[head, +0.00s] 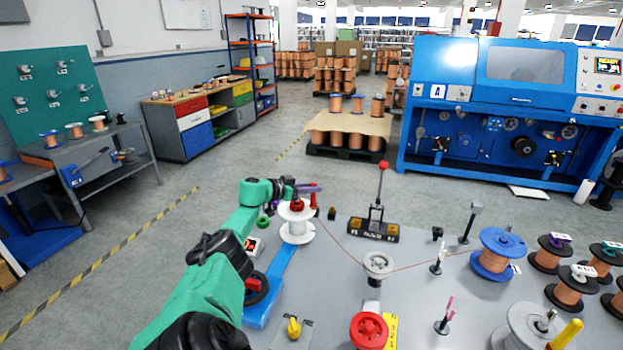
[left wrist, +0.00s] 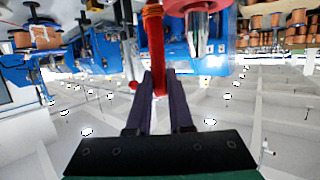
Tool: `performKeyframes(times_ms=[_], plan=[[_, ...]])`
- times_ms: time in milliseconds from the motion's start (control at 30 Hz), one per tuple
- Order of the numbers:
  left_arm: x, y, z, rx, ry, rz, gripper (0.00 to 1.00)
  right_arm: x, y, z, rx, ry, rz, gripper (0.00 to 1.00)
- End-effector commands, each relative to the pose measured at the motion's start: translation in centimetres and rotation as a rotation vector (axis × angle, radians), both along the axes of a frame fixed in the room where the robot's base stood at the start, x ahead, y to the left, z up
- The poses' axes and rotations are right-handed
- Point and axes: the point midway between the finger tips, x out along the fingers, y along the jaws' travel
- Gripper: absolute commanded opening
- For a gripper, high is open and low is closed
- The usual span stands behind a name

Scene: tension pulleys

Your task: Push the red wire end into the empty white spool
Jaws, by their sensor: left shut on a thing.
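The empty white spool (head: 297,232) stands upright on the bench near the blue strip, with a red cap (head: 297,205) at its top. My left gripper (head: 316,188) is at the spool's top right, its purple fingers shut on the red wire end (head: 316,202). In the left wrist view the red wire end (left wrist: 157,55) stands between the two fingers (left wrist: 158,88), with an orange wrap at its top. A metal post under a red disc is just right of it there. The wire end looks outside the spool; its exact gap is unclear. My right gripper is not in view.
A thin copper-red wire runs past a grey pulley (head: 378,264) and a small post (head: 437,262) to the blue spool (head: 497,252). A tension stand with a red ball (head: 383,166) is behind. A red knob (head: 368,331) is in front; several copper spools stand at right.

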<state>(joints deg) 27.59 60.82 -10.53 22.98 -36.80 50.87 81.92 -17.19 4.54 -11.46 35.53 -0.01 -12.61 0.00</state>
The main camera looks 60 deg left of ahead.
Motion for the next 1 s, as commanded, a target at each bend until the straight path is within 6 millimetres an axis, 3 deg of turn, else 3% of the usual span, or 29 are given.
performKeyframes(times_ms=[433,467,500,533,1000], plan=[[-0.01,-0.02,-0.14,0.001,0.002,0.000,0.00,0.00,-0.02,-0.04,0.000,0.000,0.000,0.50],[-0.01,-0.03,-0.15,0.001,0.002,0.000,0.31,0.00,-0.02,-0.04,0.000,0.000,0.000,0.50],[-0.01,-0.03,-0.15,0.001,0.002,0.000,0.46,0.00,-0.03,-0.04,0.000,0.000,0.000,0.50],[-0.01,-0.03,-0.15,0.001,0.002,0.000,0.54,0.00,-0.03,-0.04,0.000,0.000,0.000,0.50],[0.00,-0.02,-0.11,0.001,0.002,0.000,0.54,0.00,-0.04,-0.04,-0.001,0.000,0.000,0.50]])
